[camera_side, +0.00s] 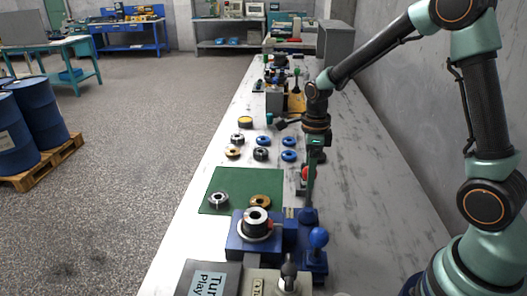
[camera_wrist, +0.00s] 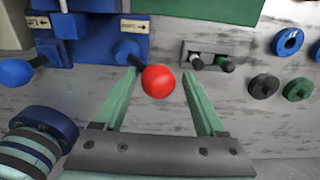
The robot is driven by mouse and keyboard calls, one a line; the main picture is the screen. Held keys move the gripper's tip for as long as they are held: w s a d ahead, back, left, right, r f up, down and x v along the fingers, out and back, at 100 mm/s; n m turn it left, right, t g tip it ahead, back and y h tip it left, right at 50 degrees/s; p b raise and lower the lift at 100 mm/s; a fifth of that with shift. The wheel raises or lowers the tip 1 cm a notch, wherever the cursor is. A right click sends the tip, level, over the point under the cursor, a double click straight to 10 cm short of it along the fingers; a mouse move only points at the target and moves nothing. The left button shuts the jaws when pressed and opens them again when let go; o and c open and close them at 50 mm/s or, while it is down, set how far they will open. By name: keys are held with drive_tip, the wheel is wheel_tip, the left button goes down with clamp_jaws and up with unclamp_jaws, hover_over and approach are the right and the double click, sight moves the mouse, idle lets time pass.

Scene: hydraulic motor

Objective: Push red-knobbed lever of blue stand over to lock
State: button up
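The blue stand (camera_side: 240,243) is near the front of the bench in the side view, with a metal ring part on top. It also shows at the upper left of the wrist view (camera_wrist: 85,47). Its lever's red knob (camera_wrist: 158,81) appears between my fingertips in the wrist view; contact cannot be told. In the side view the red knob (camera_side: 304,174) is partly hidden by my gripper (camera_side: 311,190), which points down behind the stand's right end. My gripper (camera_wrist: 159,72) is open, with its two green fingers apart. A blue-knobbed lever (camera_side: 318,238) stands at the stand's right front.
The green mat (camera_side: 215,203) lies behind the stand with two rings on it. Several rings (camera_side: 261,154) lie farther back.

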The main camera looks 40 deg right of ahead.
drive_tip(key=shift+r, duration=2.6)
